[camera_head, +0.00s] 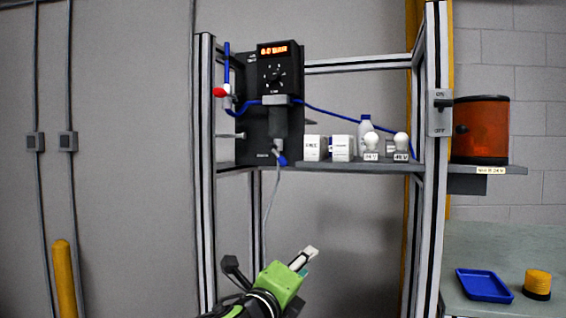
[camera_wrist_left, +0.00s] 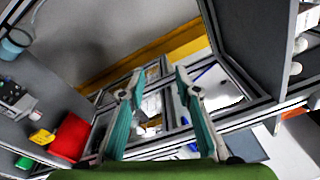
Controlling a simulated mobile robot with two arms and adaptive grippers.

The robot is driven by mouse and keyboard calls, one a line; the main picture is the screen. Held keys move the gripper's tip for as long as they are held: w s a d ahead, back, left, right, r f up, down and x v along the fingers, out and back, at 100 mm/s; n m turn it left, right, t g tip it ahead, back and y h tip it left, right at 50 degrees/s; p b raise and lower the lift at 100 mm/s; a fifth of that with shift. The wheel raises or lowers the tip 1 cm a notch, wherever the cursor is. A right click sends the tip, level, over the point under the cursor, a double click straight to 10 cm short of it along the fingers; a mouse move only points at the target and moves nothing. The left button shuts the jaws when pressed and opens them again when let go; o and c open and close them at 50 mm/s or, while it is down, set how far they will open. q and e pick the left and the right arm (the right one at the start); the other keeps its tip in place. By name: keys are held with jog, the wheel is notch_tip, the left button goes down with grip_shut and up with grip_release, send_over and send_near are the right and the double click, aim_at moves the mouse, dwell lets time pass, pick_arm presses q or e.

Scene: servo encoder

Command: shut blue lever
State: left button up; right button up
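A small blue lever (camera_head: 281,159) sits at the lower end of the black cylindrical unit (camera_head: 278,124) on the dark panel, just above a hanging grey cable. It is small, and its exact setting is hard to tell. My left gripper (camera_head: 305,259), green with pale fingers, is below the shelf, lower and slightly right of the lever, and touches nothing I can see. In the left wrist view, the gripper's two teal-padded fingers (camera_wrist_left: 157,84) are spread apart with nothing between them. I cannot make out the lever there. My right gripper is in neither view.
A red-handled valve (camera_head: 219,92) and blue tubing are at the panel's left. White boxes (camera_head: 328,147), a bottle (camera_head: 365,135) and bulbs stand right on the shelf (camera_head: 350,167). Metal posts (camera_head: 205,220) flank the frame. A blue tray (camera_head: 484,285) lies on the right bench.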

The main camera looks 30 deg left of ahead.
aim_at(281, 162)
pick_arm(q)
jog(key=s+a+r+m+t+y, duration=0.2)
jog(key=a+r, duration=0.2)
jog(key=r, duration=0.4)
jog(key=s+a+r+m+t+y, duration=0.15)
jog(key=a+r, duration=0.25)
jog(key=r, duration=0.5)
jog(key=shift+g+h, duration=0.25)
jog(key=p+x, duration=0.5)
jog(key=x, duration=0.7)
jog(key=shift+w+d+r+p, duration=0.1)
jog(key=shift+w+r+p, duration=0.1)
jog(key=shift+p, duration=0.2)
jog(key=shift+w, duration=0.45)
grip_shut()
